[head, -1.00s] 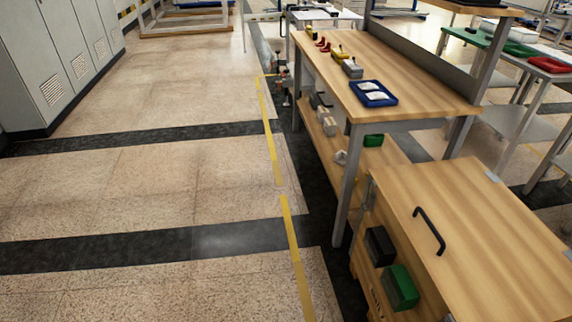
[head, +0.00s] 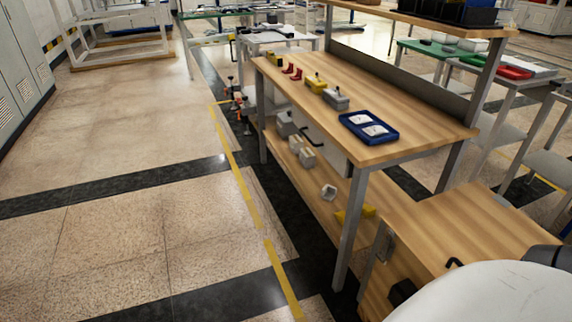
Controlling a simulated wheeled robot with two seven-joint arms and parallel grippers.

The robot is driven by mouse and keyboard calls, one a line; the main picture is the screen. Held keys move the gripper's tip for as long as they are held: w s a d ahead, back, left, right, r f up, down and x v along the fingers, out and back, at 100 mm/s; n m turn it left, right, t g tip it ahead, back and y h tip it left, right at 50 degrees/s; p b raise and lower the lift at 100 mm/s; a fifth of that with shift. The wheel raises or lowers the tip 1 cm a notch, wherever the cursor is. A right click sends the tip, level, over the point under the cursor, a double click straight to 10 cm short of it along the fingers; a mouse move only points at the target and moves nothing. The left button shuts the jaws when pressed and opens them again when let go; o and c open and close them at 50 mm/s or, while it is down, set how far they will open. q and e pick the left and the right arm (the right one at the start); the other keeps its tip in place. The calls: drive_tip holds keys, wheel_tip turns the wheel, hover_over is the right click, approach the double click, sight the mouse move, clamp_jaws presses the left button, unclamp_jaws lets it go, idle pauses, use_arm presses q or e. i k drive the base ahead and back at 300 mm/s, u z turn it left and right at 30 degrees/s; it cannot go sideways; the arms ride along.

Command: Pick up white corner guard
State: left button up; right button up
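A small white angular piece (head: 328,192), which looks like the white corner guard, lies on the lower wooden shelf (head: 305,185) of the workbench, towards its near end. It is too small to make out its exact shape. Several pale grey-white blocks (head: 301,150) sit farther back on the same shelf. Neither of my grippers is in view, and nothing is seen touching the white piece.
The workbench top (head: 400,115) holds a blue tray (head: 368,127) with white pieces, grey-and-yellow blocks (head: 325,90) and red parts (head: 292,71). A wooden cabinet (head: 470,235) stands at the near right. Open floor (head: 130,200) lies left of the bench, beyond a yellow line.

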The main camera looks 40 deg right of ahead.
sight(328, 192)
drive_tip(key=z, duration=0.1)
drive_tip(key=i, duration=2.45)
drive_tip(key=z, duration=1.45)
drive_tip(key=i, duration=1.25)
drive_tip(key=z, duration=1.45)
drive_tip(key=i, duration=0.25)
drive_tip(key=z, duration=0.1)
